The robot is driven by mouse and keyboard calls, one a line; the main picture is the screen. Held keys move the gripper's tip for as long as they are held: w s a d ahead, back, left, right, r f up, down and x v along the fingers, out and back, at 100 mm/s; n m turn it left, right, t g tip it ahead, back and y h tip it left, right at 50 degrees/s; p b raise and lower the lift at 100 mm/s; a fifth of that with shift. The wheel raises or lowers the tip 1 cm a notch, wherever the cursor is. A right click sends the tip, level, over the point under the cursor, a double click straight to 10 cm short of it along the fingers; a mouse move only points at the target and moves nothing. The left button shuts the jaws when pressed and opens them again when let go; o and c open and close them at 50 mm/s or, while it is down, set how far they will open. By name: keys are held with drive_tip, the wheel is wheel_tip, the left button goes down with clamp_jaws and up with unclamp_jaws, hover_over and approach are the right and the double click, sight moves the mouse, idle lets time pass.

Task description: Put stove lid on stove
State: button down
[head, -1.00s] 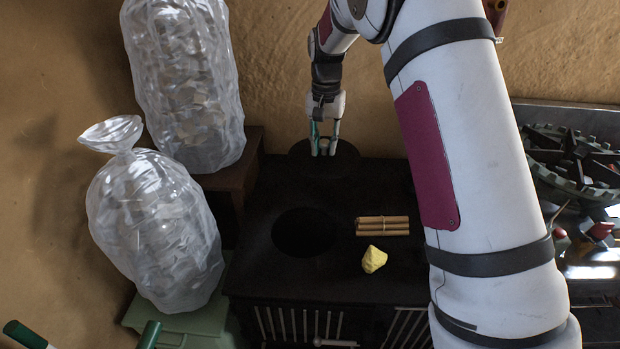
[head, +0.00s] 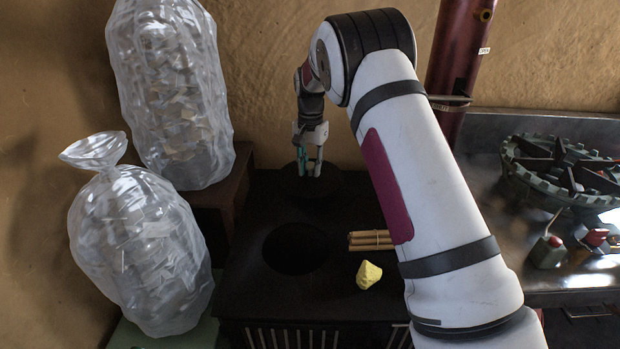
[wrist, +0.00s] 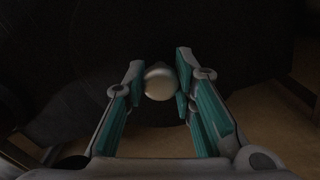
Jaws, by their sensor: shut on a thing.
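The black stove (head: 250,300) stands in the middle of the head view, with a dark round opening (head: 293,248) in its top. My gripper (head: 310,172) is above the back of the stove, behind the opening. It is shut on the knob of the dark stove lid (head: 322,188). In the wrist view the pale round knob (wrist: 160,82) sits between my fingertips, and the dark lid (wrist: 95,75) spreads beyond it. The lid's edges are hard to make out against the black stove, so I cannot tell its exact height.
A tied bundle of sticks (head: 371,240) and a yellow lump (head: 369,274) lie on the stove right of the opening. Two filled clear bags (head: 170,90) (head: 145,250) stand to the left. A dark red pipe (head: 462,70) and a metal counter with a burner (head: 560,170) are at right.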

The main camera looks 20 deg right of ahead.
sight(311, 174)
drive_tip(key=shift+w+d+f, duration=0.1)
drive_tip(key=shift+w+f, duration=0.05)
drive_tip(key=shift+f, duration=0.8)
drive_tip(key=shift+w+d+f, duration=0.1)
drive_tip(key=shift+f, duration=0.85)
drive_tip(key=shift+f+b, duration=0.15)
drive_tip(key=shift+b, duration=0.15)
drive_tip(key=c, duration=1.3)
unclamp_jaws()
drive_tip(key=shift+f, duration=0.15)
